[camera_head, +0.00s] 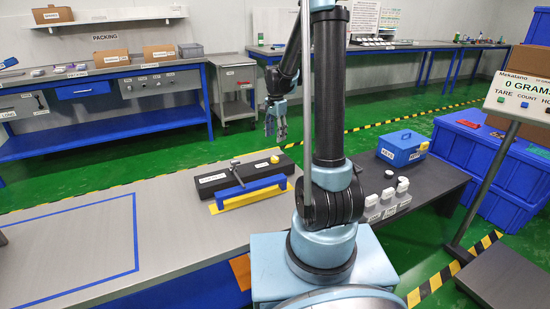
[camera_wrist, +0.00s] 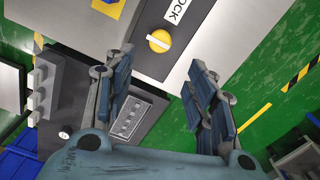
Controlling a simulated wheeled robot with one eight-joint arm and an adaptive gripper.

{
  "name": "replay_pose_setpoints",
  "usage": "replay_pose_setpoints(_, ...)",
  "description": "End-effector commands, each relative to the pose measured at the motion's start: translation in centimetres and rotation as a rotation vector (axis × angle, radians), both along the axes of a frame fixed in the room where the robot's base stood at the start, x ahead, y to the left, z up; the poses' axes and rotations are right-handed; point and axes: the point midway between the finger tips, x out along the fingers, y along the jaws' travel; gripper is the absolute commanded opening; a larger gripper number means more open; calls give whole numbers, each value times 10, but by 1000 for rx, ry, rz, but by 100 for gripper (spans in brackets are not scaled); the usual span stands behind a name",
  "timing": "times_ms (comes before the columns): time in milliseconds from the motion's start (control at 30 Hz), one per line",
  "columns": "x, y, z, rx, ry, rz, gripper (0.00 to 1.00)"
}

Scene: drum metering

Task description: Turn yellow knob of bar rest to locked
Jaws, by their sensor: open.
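The bar rest (camera_head: 228,173) is a long dark block on the grey bench, with a blue and yellow piece along its front. The yellow knob (camera_head: 275,159) sits on top near its right end. In the wrist view the round knob (camera_wrist: 159,41) carries a pale stripe across it, beside a white label (camera_wrist: 176,10) reading partly "OCK". My gripper (camera_head: 275,130) hangs above and beyond the bench near the knob's end. In the wrist view my gripper (camera_wrist: 158,62) is open and empty, its fingers apart, with the knob ahead of the gap, untouched.
A blue toolbox (camera_head: 402,148) and several white-topped items (camera_head: 385,200) stand to the right on a dark surface.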

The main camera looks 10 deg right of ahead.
Motion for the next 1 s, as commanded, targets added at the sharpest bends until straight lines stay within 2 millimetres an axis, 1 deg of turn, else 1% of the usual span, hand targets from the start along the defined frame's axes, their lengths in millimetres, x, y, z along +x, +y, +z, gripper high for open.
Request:
replay_pose_setpoints(33,0,0,-9,0,0,0,51)
replay_pose_setpoints(300,0,0,-51,0,0,0,51)
replay_pose_setpoints(600,0,0,-92,0,0,0,51)
replay_pose_setpoints(800,0,0,-109,0,0,1,51)
replay_pose_setpoints(1000,0,0,-114,0,0,1,51)
